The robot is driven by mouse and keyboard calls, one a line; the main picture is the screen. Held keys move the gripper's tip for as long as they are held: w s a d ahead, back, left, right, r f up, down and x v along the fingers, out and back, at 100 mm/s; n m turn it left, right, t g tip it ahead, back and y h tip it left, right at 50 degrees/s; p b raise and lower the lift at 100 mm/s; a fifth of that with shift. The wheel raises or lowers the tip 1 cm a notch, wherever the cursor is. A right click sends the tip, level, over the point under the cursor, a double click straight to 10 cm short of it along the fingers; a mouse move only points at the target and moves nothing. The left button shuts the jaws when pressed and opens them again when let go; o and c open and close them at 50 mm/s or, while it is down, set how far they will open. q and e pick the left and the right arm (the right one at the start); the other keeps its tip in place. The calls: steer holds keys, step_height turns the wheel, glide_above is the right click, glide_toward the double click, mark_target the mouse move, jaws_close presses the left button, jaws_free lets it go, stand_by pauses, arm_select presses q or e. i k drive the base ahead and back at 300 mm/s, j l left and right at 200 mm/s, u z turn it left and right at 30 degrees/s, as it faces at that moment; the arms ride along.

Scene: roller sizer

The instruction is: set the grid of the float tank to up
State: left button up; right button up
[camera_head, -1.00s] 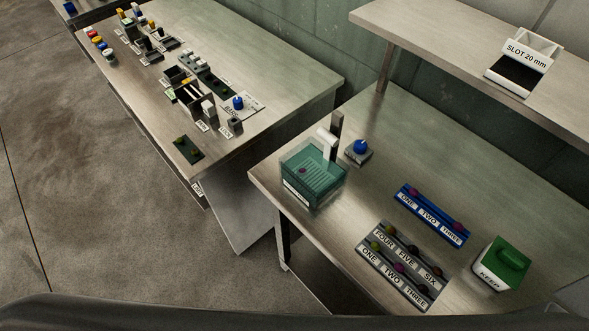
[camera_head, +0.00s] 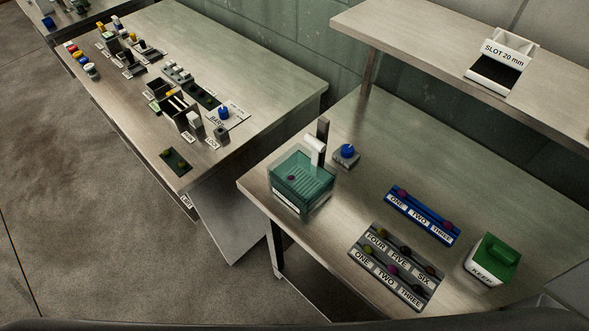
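The float tank (camera_head: 303,198) is a clear teal box with a white label on its front, standing near the left edge of the right-hand table. A slatted grid (camera_head: 312,178) shows through its walls; its exact height inside is hard to tell. A small purple ball (camera_head: 291,178) is in the tank. A white piece (camera_head: 315,145) sits against a dark upright post (camera_head: 323,129) at the tank's back. A blue knob (camera_head: 347,150) on a grey base stands just right of the post. Neither of my grippers is in view.
On the right-hand table (camera_head: 400,150) are a blue rack (camera_head: 424,216), a grey rack (camera_head: 395,267) with coloured balls, and a green-lidded KEEP box (camera_head: 490,262). A shelf (camera_head: 420,50) above holds a SLOT 20 mm box (camera_head: 497,70). The left table (camera_head: 240,70) carries several small devices.

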mark_target(318, 146)
steer(key=k+j+u, duration=0.75)
steer(key=i+l, duration=0.35)
steer(key=l, duration=0.2)
